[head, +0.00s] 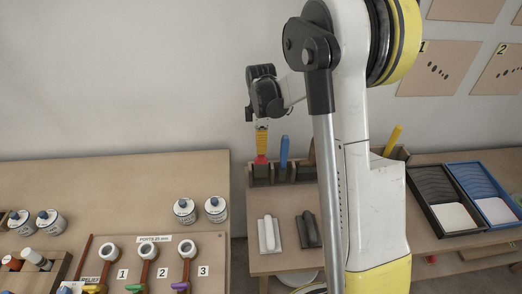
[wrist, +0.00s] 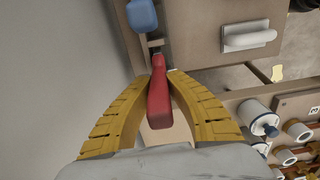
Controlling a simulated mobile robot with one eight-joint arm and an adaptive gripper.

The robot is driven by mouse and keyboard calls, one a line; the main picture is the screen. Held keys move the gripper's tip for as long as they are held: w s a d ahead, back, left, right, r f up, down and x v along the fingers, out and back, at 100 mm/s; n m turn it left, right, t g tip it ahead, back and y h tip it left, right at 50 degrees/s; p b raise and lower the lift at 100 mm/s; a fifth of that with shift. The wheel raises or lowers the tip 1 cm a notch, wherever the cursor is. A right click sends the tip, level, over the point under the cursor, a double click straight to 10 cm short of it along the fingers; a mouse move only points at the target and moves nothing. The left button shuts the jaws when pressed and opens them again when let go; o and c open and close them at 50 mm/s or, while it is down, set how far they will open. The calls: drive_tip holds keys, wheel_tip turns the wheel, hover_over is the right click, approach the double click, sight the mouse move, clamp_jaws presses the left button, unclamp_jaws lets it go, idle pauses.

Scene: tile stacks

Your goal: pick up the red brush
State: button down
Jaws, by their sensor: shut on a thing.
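The red brush (wrist: 158,100) lies between the two yellow fingers of my gripper (wrist: 160,82) in the wrist view, and they are shut on its handle. In the head view, my gripper (head: 262,142) points down over the left end of the brush rack. Only a small red part of the brush (head: 261,159) shows below the fingertips, at the rack's top edge. The brush's lower end is hidden, so I cannot tell whether it is clear of its slot.
A blue handle (head: 284,150) stands just right in the rack (head: 287,179), also seen in the wrist view (wrist: 142,15). My arm partly hides a brown handle. A white float (head: 268,234) and a dark float (head: 308,229) lie in front. Paint trays (head: 417,185) are right.

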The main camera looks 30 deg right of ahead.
wheel_tip(320, 180, up, 15)
drive_tip(key=p, duration=0.4)
drive_tip(key=shift+f+p, duration=0.15)
drive_tip(key=shift+p, duration=0.15)
idle(0.3)
